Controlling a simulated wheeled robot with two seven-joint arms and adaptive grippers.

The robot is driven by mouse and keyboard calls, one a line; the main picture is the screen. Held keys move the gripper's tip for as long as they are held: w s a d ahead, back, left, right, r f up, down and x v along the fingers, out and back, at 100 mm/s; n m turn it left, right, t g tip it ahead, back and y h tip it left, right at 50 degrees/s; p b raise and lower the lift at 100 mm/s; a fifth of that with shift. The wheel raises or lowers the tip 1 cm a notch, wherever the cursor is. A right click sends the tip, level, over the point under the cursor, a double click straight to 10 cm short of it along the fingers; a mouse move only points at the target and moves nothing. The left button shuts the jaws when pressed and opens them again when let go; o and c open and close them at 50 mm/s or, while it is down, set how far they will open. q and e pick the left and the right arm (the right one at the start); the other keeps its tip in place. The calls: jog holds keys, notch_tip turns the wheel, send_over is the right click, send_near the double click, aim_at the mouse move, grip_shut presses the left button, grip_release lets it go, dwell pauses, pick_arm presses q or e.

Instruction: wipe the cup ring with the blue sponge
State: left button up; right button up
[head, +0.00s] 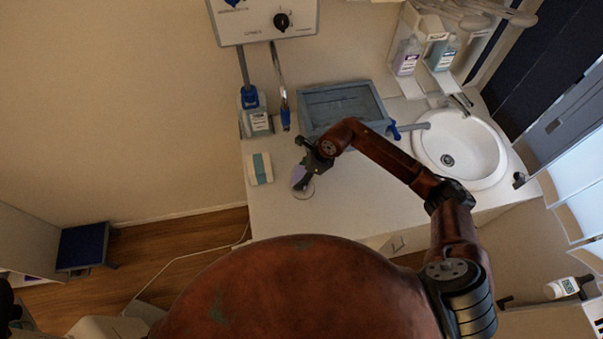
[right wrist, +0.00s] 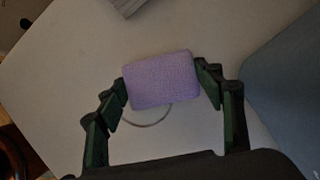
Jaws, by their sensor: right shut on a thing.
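The sponge (head: 297,174) looks lavender rather than plain blue. My right gripper (head: 304,170) is shut on it, low over the white counter. In the right wrist view the sponge (right wrist: 162,80) sits between the two fingertips, one at each short end. The cup ring (head: 304,196) is a thin, faint circle on the counter under the sponge. In the right wrist view only an arc of the ring (right wrist: 158,121) shows below the sponge's near edge; the sponge hides the rest. I cannot tell whether the sponge touches the counter. My left gripper is not in view.
A white and teal box (head: 259,169) lies left of the sponge on the counter (head: 345,210). A grey-blue tray (head: 342,98) stands behind my right arm. The counter's front is clear.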

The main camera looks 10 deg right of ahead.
jog(key=shift+f, duration=0.3)
jog(key=shift+s, duration=0.1)
